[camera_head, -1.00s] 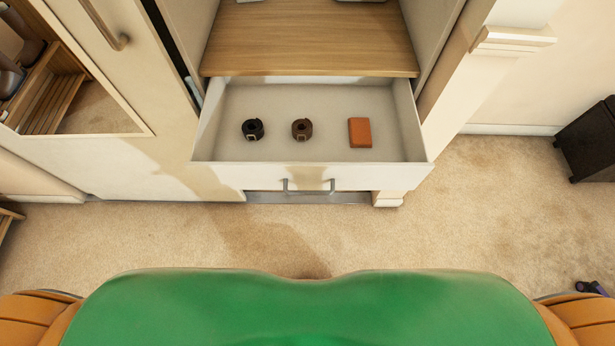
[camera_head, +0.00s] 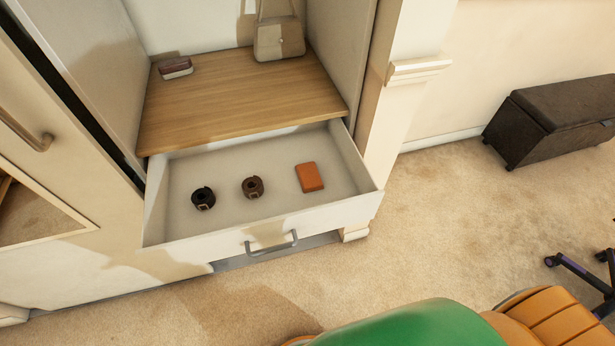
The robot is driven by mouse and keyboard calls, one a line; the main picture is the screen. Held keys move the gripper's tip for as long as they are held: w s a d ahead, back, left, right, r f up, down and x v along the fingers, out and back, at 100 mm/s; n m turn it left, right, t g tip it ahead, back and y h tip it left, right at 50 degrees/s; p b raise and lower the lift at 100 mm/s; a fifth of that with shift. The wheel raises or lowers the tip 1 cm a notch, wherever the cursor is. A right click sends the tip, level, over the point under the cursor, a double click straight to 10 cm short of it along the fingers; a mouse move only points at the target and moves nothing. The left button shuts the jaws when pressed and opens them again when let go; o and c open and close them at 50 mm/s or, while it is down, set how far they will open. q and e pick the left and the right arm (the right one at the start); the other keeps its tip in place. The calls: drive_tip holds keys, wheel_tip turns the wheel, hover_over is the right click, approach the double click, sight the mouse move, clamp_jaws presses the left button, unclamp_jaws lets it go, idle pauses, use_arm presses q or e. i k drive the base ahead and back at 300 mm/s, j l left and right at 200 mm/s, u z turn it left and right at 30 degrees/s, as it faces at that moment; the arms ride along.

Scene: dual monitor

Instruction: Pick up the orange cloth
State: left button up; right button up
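The orange cloth (camera_head: 309,177) is a small, flat, folded rectangle. It lies in the right part of the open white drawer (camera_head: 270,223), apart from the drawer walls. A brown rolled belt (camera_head: 253,187) and a black rolled belt (camera_head: 203,198) lie to its left in the same drawer. Neither of my grippers is in view.
A wooden shelf (camera_head: 235,100) above the drawer holds a beige handbag (camera_head: 279,38) and a small dark red and white item (camera_head: 175,68). A dark bench (camera_head: 555,115) stands at the right wall. Chair legs (camera_head: 580,272) show at the right edge. Carpet in front of the drawer is clear.

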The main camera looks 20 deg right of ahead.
sight(309, 176)
drive_tip(key=i+l+u, duration=0.15)
drive_tip(key=l+u, duration=0.2)
drive_tip(key=l, duration=0.75)
drive_tip(key=l+u, duration=0.3)
drive_tip(key=l, duration=0.8)
